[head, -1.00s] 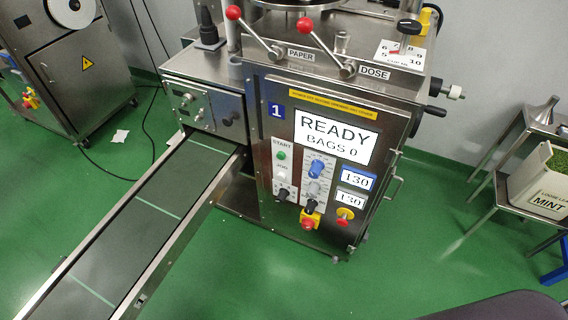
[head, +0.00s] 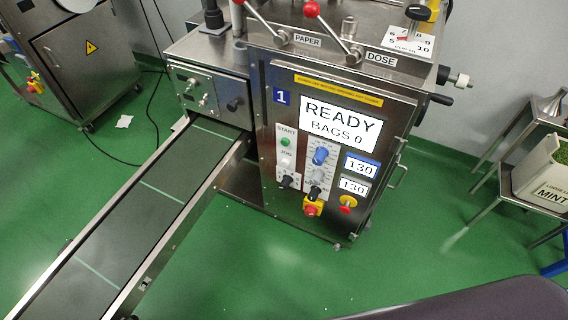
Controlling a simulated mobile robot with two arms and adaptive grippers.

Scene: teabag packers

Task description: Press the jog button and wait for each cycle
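The teabag machine, marked 1, stands in the middle of the head view with its steel front panel (head: 270,150) facing me. Its display (head: 340,124) reads READY, BAGS 0. The white jog button (head: 287,161) sits under the JOG label on the left of the panel, below the green start button (head: 285,142). Neither of my grippers is in view.
A conveyor (head: 150,205) with green cross lines runs from the machine to the lower left. Red-knobbed PAPER and DOSE levers (head: 312,10) are on top. A MINT bin (head: 540,185) stands at right. Green floor is open before the machine.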

